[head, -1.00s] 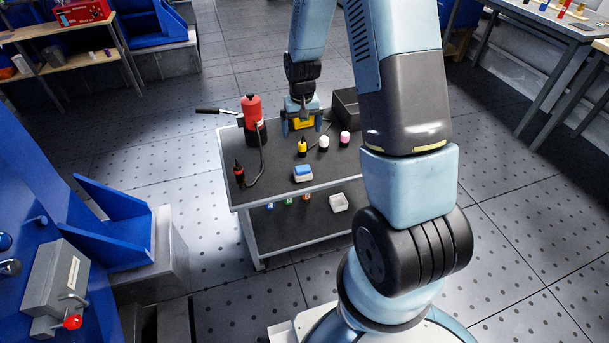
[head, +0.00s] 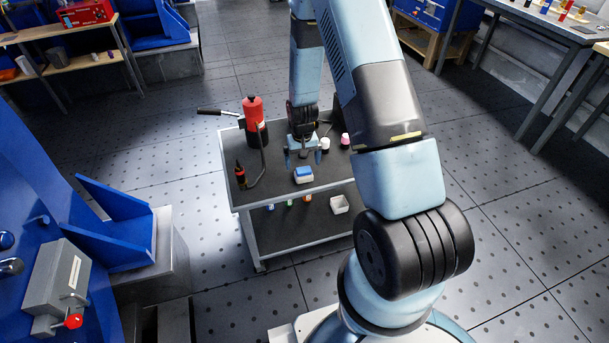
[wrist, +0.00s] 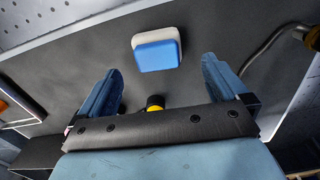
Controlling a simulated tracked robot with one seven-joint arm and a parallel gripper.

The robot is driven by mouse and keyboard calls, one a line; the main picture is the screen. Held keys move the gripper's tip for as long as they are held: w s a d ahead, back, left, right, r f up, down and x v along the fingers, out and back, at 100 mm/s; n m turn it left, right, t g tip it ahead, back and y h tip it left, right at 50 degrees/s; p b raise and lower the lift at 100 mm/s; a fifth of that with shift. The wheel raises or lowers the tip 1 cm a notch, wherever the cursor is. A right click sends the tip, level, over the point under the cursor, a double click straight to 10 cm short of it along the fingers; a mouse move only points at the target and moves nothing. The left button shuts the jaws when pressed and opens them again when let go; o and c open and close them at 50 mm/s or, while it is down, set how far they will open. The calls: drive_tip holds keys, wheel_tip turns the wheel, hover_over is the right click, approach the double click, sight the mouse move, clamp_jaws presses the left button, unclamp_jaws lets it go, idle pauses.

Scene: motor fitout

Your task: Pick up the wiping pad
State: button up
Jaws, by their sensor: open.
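The wiping pad (head: 304,174) is a small block with a blue layer and a white layer. It lies on the dark top of the cart (head: 275,190), near its front edge. The wrist view shows the pad (wrist: 157,51) lying ahead of the fingertips and between their lines. My gripper (head: 303,155) is open and empty above the cart, just behind the pad in the head view. Its two blue fingers (wrist: 160,75) are spread wider than the pad and do not touch it.
A white-capped bottle (head: 325,144) and a pink-capped one (head: 345,140) stand to the right. A yellow-topped item (wrist: 155,102) shows between the fingers.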

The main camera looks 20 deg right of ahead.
sight(303, 169)
drive_tip(key=shift+s+d+f, duration=0.1)
drive_tip(key=shift+f, duration=1.3)
drive_tip(key=shift+s+f, duration=0.1)
drive_tip(key=shift+f, duration=1.3)
drive_tip(key=c, duration=1.1)
drive_tip(key=shift+r, duration=0.1)
drive_tip(key=shift+c, duration=0.2)
drive_tip(key=shift+r, duration=0.2)
wheel_tip(303, 169, up, 2)
drive_tip(key=shift+r, duration=0.1)
drive_tip(key=s+r, duration=1)
drive_tip(key=s, duration=0.4)
